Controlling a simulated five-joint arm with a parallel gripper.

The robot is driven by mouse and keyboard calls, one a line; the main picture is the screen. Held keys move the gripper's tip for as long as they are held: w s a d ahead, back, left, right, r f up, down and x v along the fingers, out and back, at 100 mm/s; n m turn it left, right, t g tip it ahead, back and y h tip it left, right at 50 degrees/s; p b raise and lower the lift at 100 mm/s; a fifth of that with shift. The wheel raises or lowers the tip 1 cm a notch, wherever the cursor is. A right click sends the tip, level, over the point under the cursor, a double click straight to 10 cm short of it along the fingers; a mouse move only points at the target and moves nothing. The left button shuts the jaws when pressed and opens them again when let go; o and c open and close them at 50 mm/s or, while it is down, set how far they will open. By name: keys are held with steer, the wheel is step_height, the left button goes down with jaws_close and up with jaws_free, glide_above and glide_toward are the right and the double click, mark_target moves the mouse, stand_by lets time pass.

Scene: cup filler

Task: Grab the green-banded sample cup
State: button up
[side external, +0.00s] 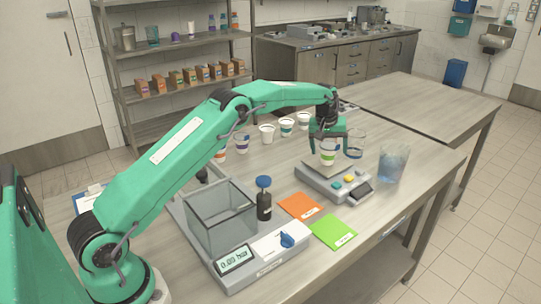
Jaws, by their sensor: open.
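The green-banded sample cup (328,157), white with a lime-green band, stands upright on the plate of a small scale (335,184) right of the middle. My gripper (331,139) is open and points down at the cup's rim, its fingers at the upper part of the cup. The fingers overlap the cup in this view, so I cannot tell whether they touch it.
Several other banded cups (267,134) stand behind my arm. A clear beaker (392,163) stands right of the scale. A glass-walled tank (219,217), a dark bottle (264,205), an orange card (299,206) and a green card (333,232) are in front.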

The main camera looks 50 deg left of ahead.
steer(key=shift+c, duration=0.4)
steer(key=c, duration=1)
steer(key=shift+r, duration=2)
steer(key=s+d+r, duration=0.1)
steer(key=d+r, duration=0.1)
steer(key=d, duration=0.1)
steer(key=s+d+r, duration=0.2)
steer(key=d, duration=0.2)
steer(key=s+d+r, duration=0.1)
steer(key=d+r, duration=0.2)
steer(key=shift+s+d, duration=0.25)
steer(key=shift+d, duration=0.15)
